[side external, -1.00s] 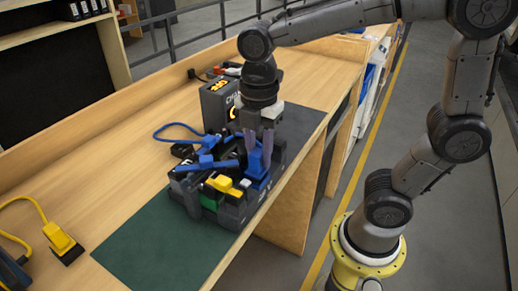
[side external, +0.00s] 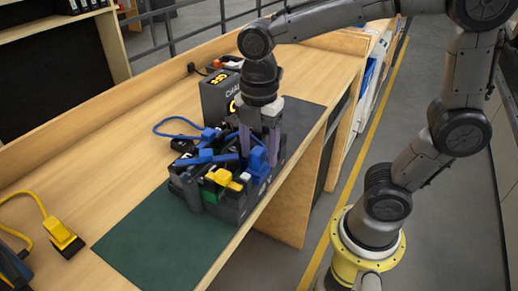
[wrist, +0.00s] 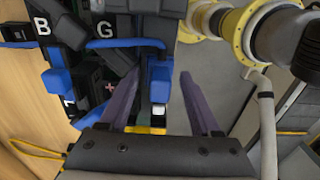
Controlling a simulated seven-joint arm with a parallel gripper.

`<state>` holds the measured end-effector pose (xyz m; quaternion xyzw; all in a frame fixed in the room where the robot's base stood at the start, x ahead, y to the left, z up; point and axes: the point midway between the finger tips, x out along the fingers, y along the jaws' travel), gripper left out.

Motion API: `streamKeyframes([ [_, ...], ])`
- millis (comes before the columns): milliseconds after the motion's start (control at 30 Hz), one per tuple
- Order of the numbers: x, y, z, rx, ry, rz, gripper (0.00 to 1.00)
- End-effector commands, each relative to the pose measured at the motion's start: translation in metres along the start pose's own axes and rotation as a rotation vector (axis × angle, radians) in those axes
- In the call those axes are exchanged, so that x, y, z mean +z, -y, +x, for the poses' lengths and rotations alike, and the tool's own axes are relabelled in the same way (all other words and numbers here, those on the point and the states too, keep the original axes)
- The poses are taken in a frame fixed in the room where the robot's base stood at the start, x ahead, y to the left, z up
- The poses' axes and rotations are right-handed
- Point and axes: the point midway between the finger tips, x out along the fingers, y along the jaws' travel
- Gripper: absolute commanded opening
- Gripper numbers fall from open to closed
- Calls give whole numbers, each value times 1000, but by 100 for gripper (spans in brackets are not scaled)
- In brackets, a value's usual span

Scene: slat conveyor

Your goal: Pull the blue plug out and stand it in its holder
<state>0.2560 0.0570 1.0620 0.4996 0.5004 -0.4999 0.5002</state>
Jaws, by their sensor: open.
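A blue plug (side external: 258,163) sits upright at the right side of a dark block of sockets (side external: 232,213). My gripper (side external: 259,156) points down over it, fingers apart on either side. In the wrist view the blue plug (wrist: 159,84) lies between the open fingers, with a visible gap to the right finger. Blue pieces (side external: 200,157) and a blue cable (side external: 172,124) lie to the left. In the wrist view, letters B and G mark dark parts beyond the fingers. I cannot tell which part is the plug's holder.
A yellow plug (side external: 222,178) sits at the block's front. Another yellow plug (side external: 62,235) stands at the table's left. A dark box (side external: 219,96) stands behind my gripper. The green mat (side external: 150,245) is clear at the front left.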

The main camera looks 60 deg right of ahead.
Motion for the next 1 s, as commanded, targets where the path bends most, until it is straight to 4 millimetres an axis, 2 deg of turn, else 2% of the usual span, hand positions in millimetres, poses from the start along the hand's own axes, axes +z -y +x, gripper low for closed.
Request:
streamKeyframes([
  [533,0,-1,-85,3,-1,0,64],
  [700,0,0,-97,1,0,0,64],
  [1000,3,0,-100,9,-2,10,64],
])
